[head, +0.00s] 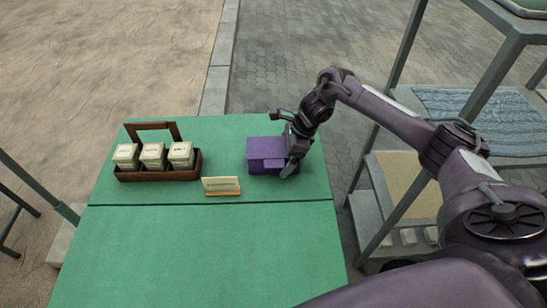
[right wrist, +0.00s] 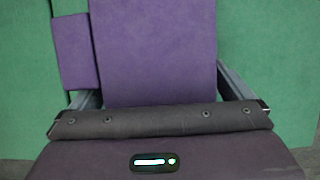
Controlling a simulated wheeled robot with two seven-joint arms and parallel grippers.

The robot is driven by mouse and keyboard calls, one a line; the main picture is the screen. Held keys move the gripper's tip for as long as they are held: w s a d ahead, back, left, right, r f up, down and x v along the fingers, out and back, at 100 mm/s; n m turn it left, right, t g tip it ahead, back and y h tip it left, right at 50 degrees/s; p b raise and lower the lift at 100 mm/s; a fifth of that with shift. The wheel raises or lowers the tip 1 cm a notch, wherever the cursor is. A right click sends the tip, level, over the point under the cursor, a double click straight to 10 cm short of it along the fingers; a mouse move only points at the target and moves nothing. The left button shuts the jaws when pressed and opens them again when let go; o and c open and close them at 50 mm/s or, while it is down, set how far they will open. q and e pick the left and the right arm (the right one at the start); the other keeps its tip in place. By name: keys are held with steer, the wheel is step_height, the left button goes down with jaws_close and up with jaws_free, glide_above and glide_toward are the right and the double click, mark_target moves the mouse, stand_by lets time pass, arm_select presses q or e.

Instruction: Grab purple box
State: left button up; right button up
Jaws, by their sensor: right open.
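A purple box (head: 262,148) sits at the right of the green table's far half. A smaller purple block or tab sticks out at its near side. My right gripper (head: 290,145) is at the box's right end, low over the table. In the right wrist view, the purple box (right wrist: 152,45) fills the space between the two open fingers (right wrist: 158,85). The fingers lie on either side of its near end. I cannot tell whether they touch it. My left gripper is in neither view.
A brown wooden caddy (head: 160,174) with three cream containers stands on the left of the green table (head: 200,250). A small cream sign (head: 220,185) stands between caddy and box. A metal shelf (head: 405,195) stands to the right. The table's near half is clear.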

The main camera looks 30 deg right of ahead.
steer(key=shift+c, duration=0.3)
steer(key=c, duration=1)
steer(key=shift+c, duration=0.4)
steer(key=shift+w+r, duration=0.1)
steer(key=shift+r, duration=0.05)
